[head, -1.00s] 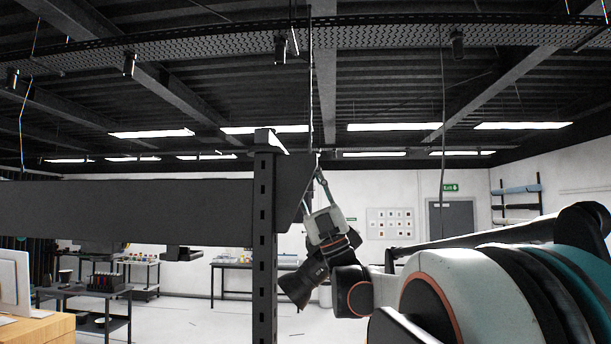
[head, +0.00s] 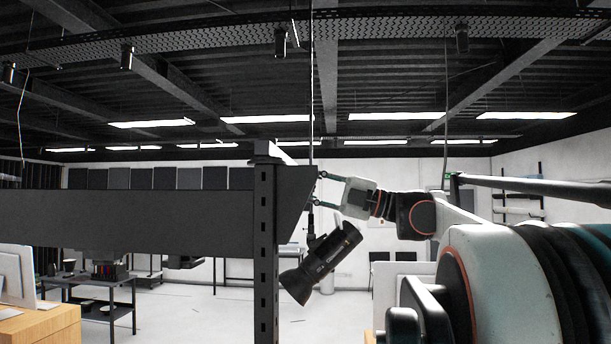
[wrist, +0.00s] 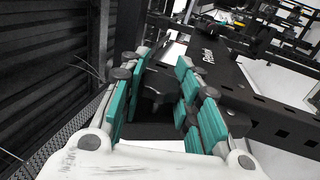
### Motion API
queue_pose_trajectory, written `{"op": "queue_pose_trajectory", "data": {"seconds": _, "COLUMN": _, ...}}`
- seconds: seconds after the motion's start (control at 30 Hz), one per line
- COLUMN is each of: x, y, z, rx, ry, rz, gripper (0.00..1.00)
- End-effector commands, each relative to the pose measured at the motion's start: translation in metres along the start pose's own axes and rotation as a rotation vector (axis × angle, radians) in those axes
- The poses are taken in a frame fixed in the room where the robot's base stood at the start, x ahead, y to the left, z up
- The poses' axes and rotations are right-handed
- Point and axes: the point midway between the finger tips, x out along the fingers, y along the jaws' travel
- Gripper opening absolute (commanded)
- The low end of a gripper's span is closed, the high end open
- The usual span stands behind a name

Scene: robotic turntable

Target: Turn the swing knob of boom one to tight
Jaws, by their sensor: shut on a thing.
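In the head view my gripper (head: 321,189) reaches in from the right, its fingers at the right end of the dark beam (head: 120,215). In the wrist view my gripper (wrist: 157,84) has its teal-padded fingers on both sides of a small dark knob (wrist: 158,81) and is shut on it. A black lamp (head: 322,264) hangs tilted just below my gripper.
An upright perforated post (head: 265,250) stands at the beam's end, left of the lamp. A cable runs up from there to the ceiling. A dark shelf table (head: 100,290) and a monitor on a wooden desk (head: 45,325) stand at lower left.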

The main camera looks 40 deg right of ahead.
Motion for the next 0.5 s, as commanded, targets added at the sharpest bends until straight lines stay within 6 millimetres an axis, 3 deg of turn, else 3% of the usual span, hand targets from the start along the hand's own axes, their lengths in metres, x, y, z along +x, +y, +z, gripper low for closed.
{"op": "queue_pose_trajectory", "data": {"seconds": 0.5, "x": 0.0002, "y": 0.0007, "z": 0.0005, "rx": -0.001, "ry": -0.001, "rz": -0.227, "gripper": 0.05}}
